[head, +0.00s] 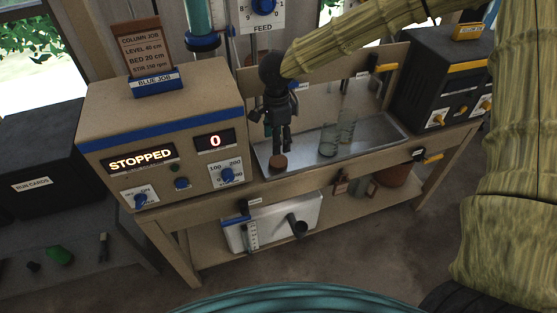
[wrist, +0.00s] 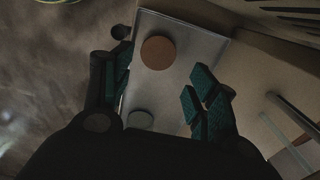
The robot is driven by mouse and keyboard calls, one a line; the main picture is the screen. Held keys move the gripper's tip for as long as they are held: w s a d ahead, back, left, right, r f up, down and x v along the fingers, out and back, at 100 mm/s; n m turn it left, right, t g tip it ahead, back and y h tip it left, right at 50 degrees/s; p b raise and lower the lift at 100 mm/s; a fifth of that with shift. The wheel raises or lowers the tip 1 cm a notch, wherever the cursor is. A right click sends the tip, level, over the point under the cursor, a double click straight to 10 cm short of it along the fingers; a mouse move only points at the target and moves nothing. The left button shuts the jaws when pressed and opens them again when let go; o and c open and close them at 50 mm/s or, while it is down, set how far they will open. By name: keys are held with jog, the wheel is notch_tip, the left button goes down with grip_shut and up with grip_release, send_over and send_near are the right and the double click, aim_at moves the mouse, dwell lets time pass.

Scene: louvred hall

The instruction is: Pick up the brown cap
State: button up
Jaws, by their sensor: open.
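The brown cap (head: 278,161) is a small round disc. It lies on the metal tray (head: 300,163) near the tray's front left. In the wrist view the cap (wrist: 158,52) lies flat between the lines of the two fingers, beyond their tips. My gripper (head: 282,148) points down just above the cap in the head view. In the wrist view my gripper (wrist: 158,88) is open, with teal pads wide apart and nothing between them. The gap in height between fingertips and cap is hard to judge.
A control box reading STOPPED (head: 160,125) stands close on the left. A dark box (head: 443,82) stands at the right end. A low back panel (head: 394,72) rises behind the tray.

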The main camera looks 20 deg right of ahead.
aim_at(278, 161)
notch_tip(278, 161, down, 4)
jog(key=shift+r, duration=0.2)
jog(key=shift+d+f, duration=0.2)
jog(key=shift+f, duration=2.55)
jog(key=shift+s, duration=0.1)
jog(key=shift+c, duration=0.2)
jog(key=c, duration=0.4)
